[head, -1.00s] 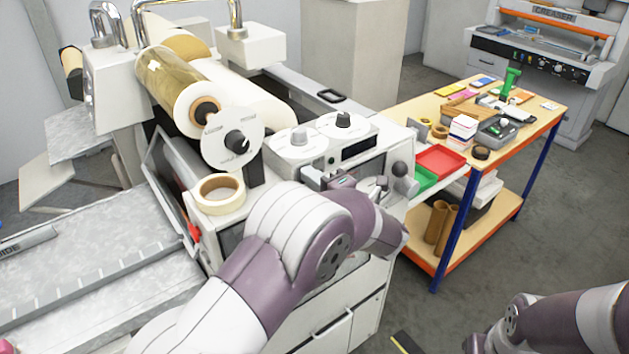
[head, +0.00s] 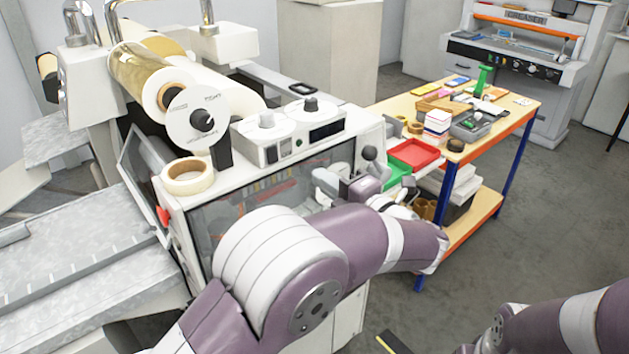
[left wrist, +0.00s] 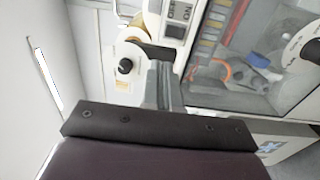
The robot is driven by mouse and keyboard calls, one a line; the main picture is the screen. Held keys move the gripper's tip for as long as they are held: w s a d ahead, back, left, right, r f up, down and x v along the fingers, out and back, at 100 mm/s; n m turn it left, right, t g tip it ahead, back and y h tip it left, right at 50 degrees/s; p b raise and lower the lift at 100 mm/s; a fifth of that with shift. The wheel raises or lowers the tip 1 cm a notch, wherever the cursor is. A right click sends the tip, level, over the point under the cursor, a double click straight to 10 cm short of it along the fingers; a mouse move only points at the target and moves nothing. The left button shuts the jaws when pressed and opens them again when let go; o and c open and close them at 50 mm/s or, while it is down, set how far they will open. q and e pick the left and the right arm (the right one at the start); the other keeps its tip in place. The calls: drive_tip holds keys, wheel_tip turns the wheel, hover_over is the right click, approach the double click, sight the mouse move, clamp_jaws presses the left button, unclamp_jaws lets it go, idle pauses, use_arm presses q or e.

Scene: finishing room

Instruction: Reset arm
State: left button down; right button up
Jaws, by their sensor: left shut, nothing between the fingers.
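My left gripper (head: 325,186) is shut and empty in the head view. It is in front of the dark glass front of the laminating machine (head: 210,245), below the control box. I cannot tell the exact gap to the glass. My left arm comes in from the bottom and bends back at the wrist. In the left wrist view the shut fingers (left wrist: 162,85) stick up past the dark mount, with the machine's window (left wrist: 245,55) behind to the right. My right arm shows at the lower right of the head view; its gripper is out of frame.
A tape roll (head: 187,177) sits on the machine's corner. A workbench (head: 510,115) with a red tray (head: 414,153), a green tray (head: 396,172) and small tools stands close to the right of my left arm. A creaser (head: 520,45) stands behind. Grey floor is free at right.

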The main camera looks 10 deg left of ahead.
use_arm(q)
drive_tip(key=w+d+f+m+t+h, duration=0.45)
drive_tip(key=d+m+h, duration=0.3)
drive_tip(key=m, duration=0.25)
drive_tip(key=s+d+f+m+g+h, duration=0.2)
drive_tip(key=f+m+g+h, duration=0.1)
drive_tip(key=f+m+h, duration=0.25)
drive_tip(key=s+d+f+m+g+h, duration=0.25)
drive_tip(key=f+m+h, duration=0.2)
drive_tip(key=m, duration=0.25)
drive_tip(key=s+a+f+m+g+y, duration=0.1)
drive_tip(key=s+a+f+m+g, duration=0.2)
drive_tip(key=s+a, duration=0.7)
drive_tip(key=s+a+f+m+g+y+b, duration=0.1)
drive_tip(key=s+a+f+m+g+y, duration=0.1)
drive_tip(key=s+a, duration=0.8)
wheel_tip(320, 180, down, 3)
drive_tip(key=s+m+g, duration=0.1)
drive_tip(key=g, duration=0.2)
drive_tip(key=shift+s+a+g, duration=0.2)
drive_tip(key=shift+a+g, duration=0.1)
drive_tip(key=shift+a, duration=0.05)
use_arm(e)
drive_tip(key=shift+w+a+f, duration=0.15)
drive_tip(key=shift+w+f, duration=0.05)
drive_tip(key=shift+f, duration=0.5)
